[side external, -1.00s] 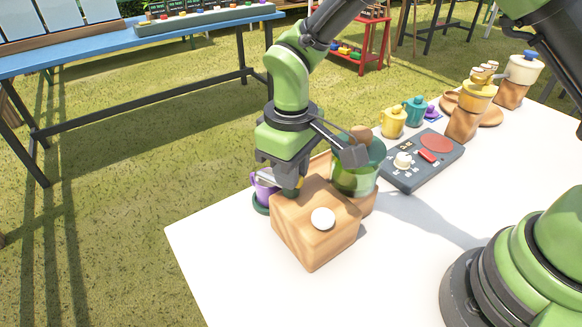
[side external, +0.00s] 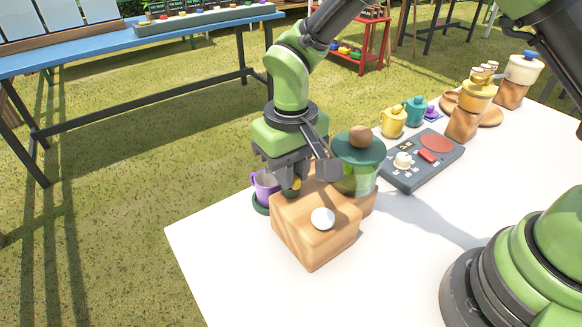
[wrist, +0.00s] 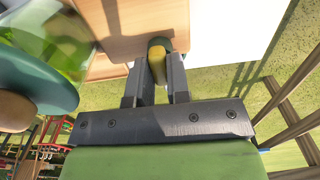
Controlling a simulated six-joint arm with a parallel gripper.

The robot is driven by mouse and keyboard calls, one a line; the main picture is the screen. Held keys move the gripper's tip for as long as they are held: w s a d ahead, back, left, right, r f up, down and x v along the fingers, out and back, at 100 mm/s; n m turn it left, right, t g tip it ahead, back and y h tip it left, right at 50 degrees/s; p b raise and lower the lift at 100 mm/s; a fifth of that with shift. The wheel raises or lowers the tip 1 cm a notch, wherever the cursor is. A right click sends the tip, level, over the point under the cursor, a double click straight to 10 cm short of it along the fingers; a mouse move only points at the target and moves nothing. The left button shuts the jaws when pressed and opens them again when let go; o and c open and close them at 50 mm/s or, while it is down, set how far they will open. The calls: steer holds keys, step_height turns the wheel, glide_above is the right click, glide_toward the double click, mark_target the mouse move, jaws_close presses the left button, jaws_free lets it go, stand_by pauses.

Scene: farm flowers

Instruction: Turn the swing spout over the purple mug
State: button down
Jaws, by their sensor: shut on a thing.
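The purple mug (side external: 264,188) stands on a dark green coaster (side external: 260,203), left of a wooden block and jar stand, partly behind my gripper. My gripper (side external: 293,187) points down between the mug and the glass jar (side external: 352,180) with its green lid. In the wrist view my gripper (wrist: 158,80) is shut on a short yellow and green piece, seemingly the swing spout (wrist: 157,58). Its yellow and dark green end also shows below the fingers in the side view (side external: 297,184). The rest of the spout is hidden, so I cannot tell whether it lies over the mug.
The wooden block (side external: 310,245) with a white button (side external: 322,218) stands close in front of my gripper. A grey panel (side external: 425,160), a yellow mug (side external: 393,122) and a teal mug (side external: 414,110) are further right. The white table (side external: 225,255) is clear at front left.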

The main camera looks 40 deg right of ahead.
steer(key=c, duration=1.1)
jaws_free()
steer(key=shift+r, duration=0.1)
step_height(320, 180, up, 9)
steer(key=shift+r, duration=0.4)
steer(key=s+d+r+m+t+y, duration=0.2)
steer(key=s+d+r+t, duration=0.1)
steer(key=s+d+r, duration=0.6)
steer(key=s+d+t, duration=0.1)
steer(key=s, duration=0.2)
steer(key=s+d+r+m+t, duration=0.1)
steer(key=s, duration=0.1)
steer(key=s+d+t, duration=0.1)
steer(key=s+t, duration=0.1)
steer(key=s, duration=0.1)
steer(key=shift+s+d+r+m, duration=0.15)
steer(key=shift+s+m, duration=0.2)
steer(key=shift+m, duration=0.05)
